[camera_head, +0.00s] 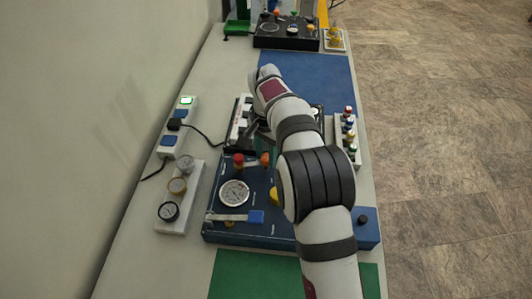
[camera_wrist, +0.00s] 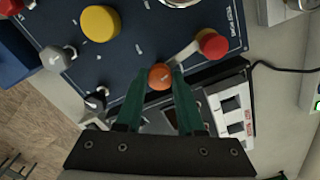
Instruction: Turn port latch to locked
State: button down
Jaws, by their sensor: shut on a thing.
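The dark blue trainer panel (camera_head: 222,228) lies on the bench under my arm; it also shows in the wrist view (camera_wrist: 130,45). An orange knob (camera_wrist: 160,76) sits near the panel's edge, and it shows in the head view (camera_head: 265,158). My gripper (camera_wrist: 159,82) has its two green fingers shut on the orange knob, one on each side. I cannot read which control is labelled port latch. The knob's base is partly hidden by the fingers.
The panel also carries a round gauge (camera_head: 234,193), a yellow knob (camera_wrist: 100,23), a grey knob (camera_wrist: 55,59) and a blue-handled lever (camera_head: 256,217). A white switch unit (camera_wrist: 236,110) stands close beyond the panel edge. Small gauges (camera_head: 177,186) stand to the left.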

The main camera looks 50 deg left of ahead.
aim_at(266, 157)
jog(key=shift+w+m, duration=0.1)
jog(key=shift+m, duration=0.5)
jog(key=c, duration=0.5)
grip_release()
notch_tip(266, 157, up, 16)
jog(key=shift+f, duration=0.1)
